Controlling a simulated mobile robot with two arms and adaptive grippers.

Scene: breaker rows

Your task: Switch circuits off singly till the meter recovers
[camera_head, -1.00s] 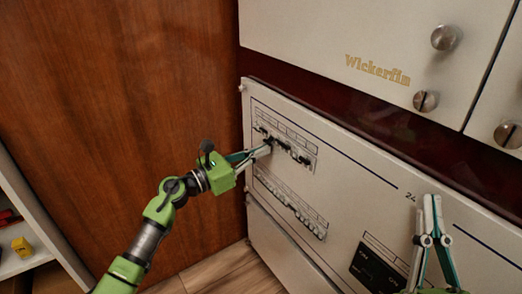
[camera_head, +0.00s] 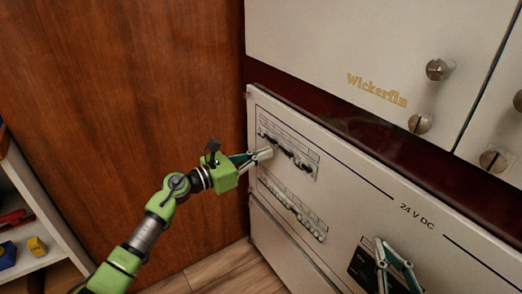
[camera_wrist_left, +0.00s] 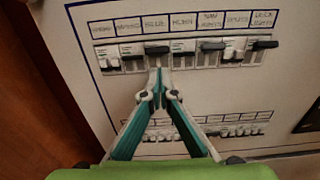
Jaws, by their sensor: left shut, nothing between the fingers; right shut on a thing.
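The upper breaker row (camera_head: 288,152) sits on the pale panel; in the left wrist view its switches stand under labels such as BILGE and HORN. The BILGE switch (camera_wrist_left: 157,49) has a dark lever. My left gripper (camera_head: 268,153) is shut and empty at this row; in the left wrist view its fingertips (camera_wrist_left: 158,72) are just below the BILGE switch. I cannot tell if they touch it. My right gripper (camera_head: 379,243) is shut in front of a black panel insert (camera_head: 361,266), on something I cannot make out. No meter reading is legible.
A lower breaker row (camera_head: 292,207) lies beneath the upper one. Pale cupboards (camera_head: 385,45) with round knobs hang above. A wooden wall (camera_head: 120,100) is at left, with a shelf (camera_head: 45,262) holding small coloured items.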

